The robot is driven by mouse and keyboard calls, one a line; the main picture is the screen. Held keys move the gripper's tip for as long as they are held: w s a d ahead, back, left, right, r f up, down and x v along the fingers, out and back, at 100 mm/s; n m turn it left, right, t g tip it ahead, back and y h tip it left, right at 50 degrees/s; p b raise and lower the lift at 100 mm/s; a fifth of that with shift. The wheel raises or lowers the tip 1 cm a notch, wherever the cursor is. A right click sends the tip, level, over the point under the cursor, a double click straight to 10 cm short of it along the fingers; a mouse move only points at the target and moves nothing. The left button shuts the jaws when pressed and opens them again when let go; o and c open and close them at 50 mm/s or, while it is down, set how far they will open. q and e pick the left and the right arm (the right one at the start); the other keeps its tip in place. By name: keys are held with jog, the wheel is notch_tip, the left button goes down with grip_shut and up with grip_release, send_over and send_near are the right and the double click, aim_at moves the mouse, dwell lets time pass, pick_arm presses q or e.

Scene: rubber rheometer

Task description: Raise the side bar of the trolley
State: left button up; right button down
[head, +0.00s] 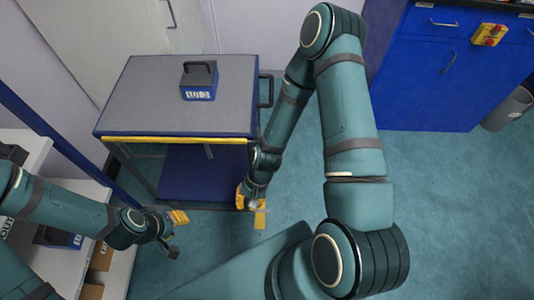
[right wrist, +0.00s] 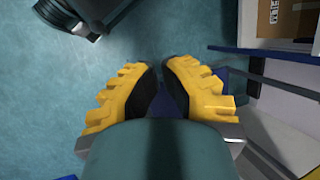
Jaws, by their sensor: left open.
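The trolley (head: 145,93) has a grey top, a dark blue lower shelf and dark posts. A yellow bar (head: 180,140) runs along its near edge, just under the top. A black handle (head: 266,90) is on its right side. My left gripper (head: 177,232) is open and empty, in front of the trolley and apart from it. My right gripper (head: 252,205) is low by the trolley's near right corner. In the right wrist view its yellow fingers (right wrist: 162,75) stand apart, with nothing visibly held; contact with the trolley cannot be told.
A black weight-like block with a handle (head: 199,81) sits on the trolley top. White shelving (head: 118,240) with boxes stands at the left. A blue cabinet (head: 415,75) is at the back right, with a grey bin (head: 510,108) beside it. The floor right of the trolley is mostly clear.

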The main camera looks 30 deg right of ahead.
jog(key=w+f+m+y+b, duration=0.4)
jog(key=f+m+y, duration=0.3)
jog(key=m+y, duration=0.5)
jog(key=w+d+f+m+t+y+b, duration=0.1)
jog(key=d+m+t, duration=0.5)
jog(key=d+t, duration=0.3)
jog(key=w+d+m+t+y+b, duration=0.1)
jog(key=d+m+t+y+b, duration=0.1)
jog(key=d+m+t, duration=0.4)
jog(key=d+t, duration=0.4)
jog(key=shift+f+t, duration=0.4)
